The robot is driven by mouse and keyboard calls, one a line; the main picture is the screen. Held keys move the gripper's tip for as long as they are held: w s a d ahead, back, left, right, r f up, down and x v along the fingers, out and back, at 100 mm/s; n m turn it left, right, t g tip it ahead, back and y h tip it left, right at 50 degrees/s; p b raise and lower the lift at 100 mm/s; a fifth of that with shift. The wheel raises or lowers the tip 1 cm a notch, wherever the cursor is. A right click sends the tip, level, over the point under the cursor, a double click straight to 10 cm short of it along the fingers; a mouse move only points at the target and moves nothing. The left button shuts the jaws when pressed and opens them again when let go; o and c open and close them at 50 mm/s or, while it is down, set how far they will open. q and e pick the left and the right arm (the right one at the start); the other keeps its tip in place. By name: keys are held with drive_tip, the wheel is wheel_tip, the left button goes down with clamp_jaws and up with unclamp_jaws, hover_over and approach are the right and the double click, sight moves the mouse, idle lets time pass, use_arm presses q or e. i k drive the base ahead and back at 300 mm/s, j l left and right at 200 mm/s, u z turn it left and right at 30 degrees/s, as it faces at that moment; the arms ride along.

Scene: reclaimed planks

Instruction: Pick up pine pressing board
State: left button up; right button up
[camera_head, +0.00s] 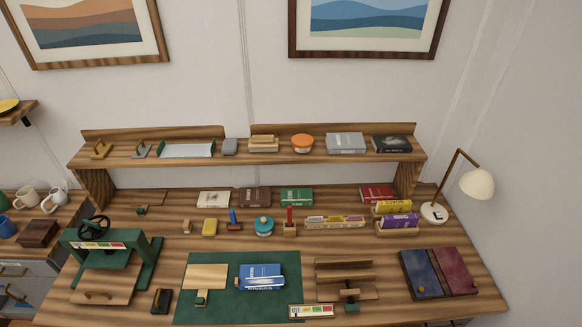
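A pale wooden board (206,274), which looks like the pine pressing board, lies on the left part of the green mat (228,311). A small wooden tab with a dark green piece (201,299) sticks out from its front edge. A blue book (261,277) lies on the mat just right of the board, with a small gap between them. Neither of my grippers shows in the head view.
A green press (114,256) with a handwheel stands left of the mat. A slotted wooden stand (345,281) and blue and dark red panels (435,272) lie to the right. A small black item (161,300) sits near the mat's left edge. A raised shelf (280,157) runs behind.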

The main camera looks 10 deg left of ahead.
sight(202, 278)
drive_tip(key=u, duration=1.4)
